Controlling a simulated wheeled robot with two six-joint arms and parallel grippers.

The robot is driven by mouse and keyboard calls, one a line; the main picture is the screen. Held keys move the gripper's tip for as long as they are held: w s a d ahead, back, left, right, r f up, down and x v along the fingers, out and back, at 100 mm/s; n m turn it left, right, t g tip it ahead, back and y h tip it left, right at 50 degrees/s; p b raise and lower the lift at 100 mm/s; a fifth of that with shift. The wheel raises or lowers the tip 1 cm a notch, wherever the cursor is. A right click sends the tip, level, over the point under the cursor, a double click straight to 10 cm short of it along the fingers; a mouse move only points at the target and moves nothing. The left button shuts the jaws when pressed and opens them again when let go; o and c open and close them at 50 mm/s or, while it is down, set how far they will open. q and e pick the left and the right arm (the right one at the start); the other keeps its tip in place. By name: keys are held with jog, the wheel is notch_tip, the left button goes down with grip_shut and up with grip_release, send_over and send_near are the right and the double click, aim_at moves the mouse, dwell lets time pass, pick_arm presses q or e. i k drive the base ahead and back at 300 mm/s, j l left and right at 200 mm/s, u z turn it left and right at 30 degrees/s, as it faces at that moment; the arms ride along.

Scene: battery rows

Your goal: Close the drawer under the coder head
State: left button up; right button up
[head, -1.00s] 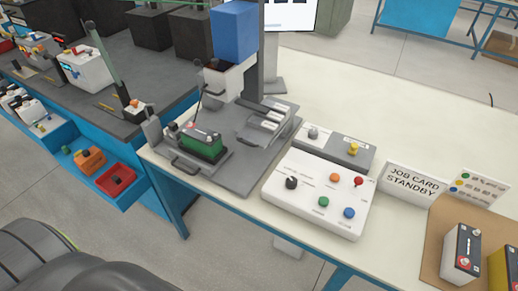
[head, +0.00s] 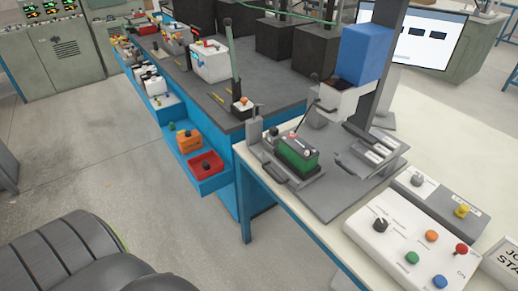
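The coder head, a blue box (head: 365,52) with a white lower part (head: 342,100), stands on a dark column over a grey base plate (head: 330,200) on the cream table. The drawer (head: 312,176) is a grey tray with a dark handle (head: 271,173) facing the front left. It appears pulled out in front of the head.
A white control box (head: 395,250) with coloured buttons and a dark knob stands at the right front. A blue bench (head: 225,135) with a dark top is at left; its lower blue tray (head: 216,183) holds orange and red bins. Floor (head: 170,225) is open before the table.

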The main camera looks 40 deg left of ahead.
aim_at(290, 176)
jog(key=u, duration=0.9)
jog(key=k+j, duration=0.05)
jog(key=j, duration=0.05)
